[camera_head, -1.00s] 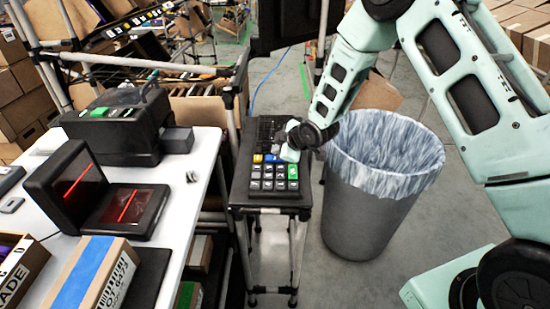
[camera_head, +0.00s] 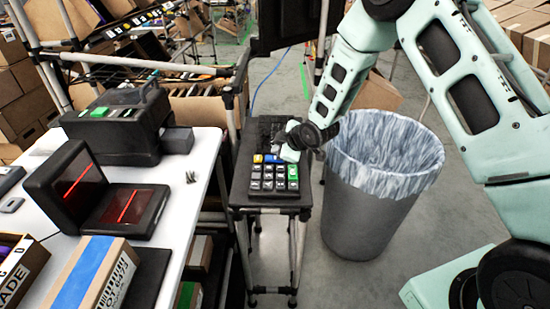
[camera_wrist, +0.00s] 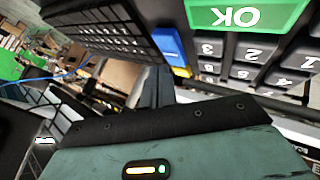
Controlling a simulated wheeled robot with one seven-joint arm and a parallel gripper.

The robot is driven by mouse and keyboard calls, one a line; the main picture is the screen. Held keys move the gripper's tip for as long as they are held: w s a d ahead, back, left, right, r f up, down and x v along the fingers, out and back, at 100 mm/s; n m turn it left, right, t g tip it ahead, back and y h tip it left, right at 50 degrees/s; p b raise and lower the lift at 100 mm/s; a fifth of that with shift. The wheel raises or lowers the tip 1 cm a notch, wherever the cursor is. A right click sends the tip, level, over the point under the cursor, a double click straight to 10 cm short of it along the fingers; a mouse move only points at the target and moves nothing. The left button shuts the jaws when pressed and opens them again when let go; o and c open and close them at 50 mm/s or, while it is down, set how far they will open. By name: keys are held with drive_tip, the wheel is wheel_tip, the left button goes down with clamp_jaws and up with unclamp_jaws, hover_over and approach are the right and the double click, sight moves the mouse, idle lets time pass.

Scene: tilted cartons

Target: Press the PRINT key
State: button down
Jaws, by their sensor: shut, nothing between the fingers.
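A dark keypad (camera_head: 250,178) lies on a small black stand in the head view. It has rows of dark number keys, a yellow key (camera_head: 257,158), a blue key (camera_head: 271,159) and a green key (camera_head: 293,171). The wrist view shows the green key marked OK (camera_wrist: 240,15), with the blue key (camera_wrist: 173,43) and yellow key (camera_wrist: 182,71) close to my fingertips. My gripper (camera_wrist: 155,84) is shut and empty, at the keypad's upper right part. I cannot tell whether it touches a key. No PRINT label is readable.
A grey bin (camera_head: 365,215) with a liner stands right of the stand. At the left, a white table (camera_head: 185,215) carries a black printer (camera_head: 120,135), a scanner with red lines (camera_head: 85,190) and a taped carton (camera_head: 90,275). A rack post stands beside the keypad.

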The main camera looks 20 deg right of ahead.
drive_tip(key=shift+f, duration=0.1)
idle(0.3)
drive_tip(key=shift+f+b, duration=0.35)
drive_tip(key=shift+b, duration=0.15)
drive_tip(key=shift+f+b, duration=0.4)
drive_tip(key=shift+f, duration=0.05)
idle(0.4)
drive_tip(key=shift+r, duration=0.1)
drive_tip(key=shift+r+p, duration=0.5)
drive_tip(key=shift+r, duration=0.4)
drive_tip(key=shift+r+p, duration=1.6)
drive_tip(key=shift+r, duration=0.85)
